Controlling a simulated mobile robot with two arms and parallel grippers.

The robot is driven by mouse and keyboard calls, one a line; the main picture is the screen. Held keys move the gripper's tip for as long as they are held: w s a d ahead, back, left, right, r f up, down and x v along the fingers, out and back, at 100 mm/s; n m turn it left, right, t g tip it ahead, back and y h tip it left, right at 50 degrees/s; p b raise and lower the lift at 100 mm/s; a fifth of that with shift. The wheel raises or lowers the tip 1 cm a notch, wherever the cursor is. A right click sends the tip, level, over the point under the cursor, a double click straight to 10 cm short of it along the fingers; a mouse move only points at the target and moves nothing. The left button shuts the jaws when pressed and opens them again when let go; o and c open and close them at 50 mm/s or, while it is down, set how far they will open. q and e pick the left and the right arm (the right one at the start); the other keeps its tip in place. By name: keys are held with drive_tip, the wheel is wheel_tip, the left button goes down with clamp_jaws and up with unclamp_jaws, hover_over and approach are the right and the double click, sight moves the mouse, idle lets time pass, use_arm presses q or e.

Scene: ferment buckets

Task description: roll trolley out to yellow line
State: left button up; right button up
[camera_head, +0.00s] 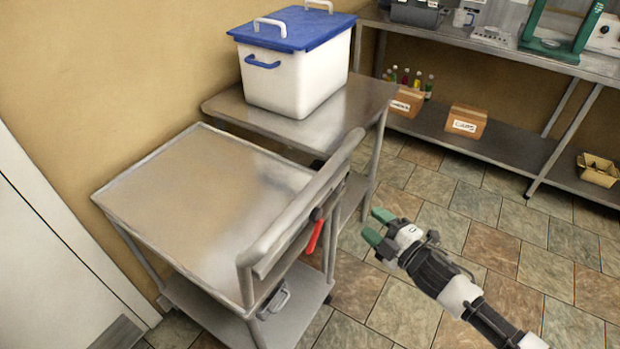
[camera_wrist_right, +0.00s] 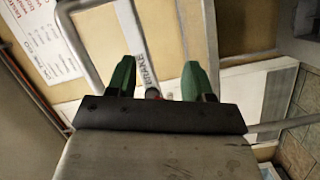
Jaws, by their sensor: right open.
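The trolley (camera_head: 190,190) is a steel cart with a flat, empty top and a lower shelf, standing by the left wall. Its push handle (camera_head: 300,205) runs along its right side. A red lever (camera_head: 314,235) hangs below the handle. My right gripper (camera_head: 377,226) is open and empty, to the right of the handle and apart from it. In the right wrist view, a pale strip whose label seems to read BRAKE (camera_wrist_right: 150,70) shows between the green fingers. The yellow line is not in view. My left gripper is not in view.
A white tub with a blue lid (camera_head: 296,70) stands on a steel table (camera_head: 335,125) just behind the trolley. A steel shelf unit (camera_head: 520,150) with cartons and bottles is at the back right. A white door (camera_head: 50,250) is at left. The tiled floor (camera_head: 500,255) at right is clear.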

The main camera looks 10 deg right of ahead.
sight(324, 184)
drive_tip(key=s+a+r+n+g+y, duration=0.1)
drive_tip(key=s+a+r+n+y, duration=0.1)
drive_tip(key=a+r+n+y, duration=0.3)
drive_tip(key=s+a+r+n+g+y, duration=0.1)
drive_tip(key=s+r+n+g, duration=0.15)
drive_tip(key=r, duration=0.55)
drive_tip(key=shift+n+t, duration=0.45)
drive_tip(key=p+x, duration=0.2)
drive_tip(key=x, duration=0.7)
drive_tip(key=shift+s+a+r, duration=0.15)
drive_tip(key=shift+a, duration=0.1)
drive_tip(key=shift+w+a, duration=0.45)
drive_tip(key=shift+a, duration=0.1)
drive_tip(key=shift+c, duration=0.5)
clamp_jaws()
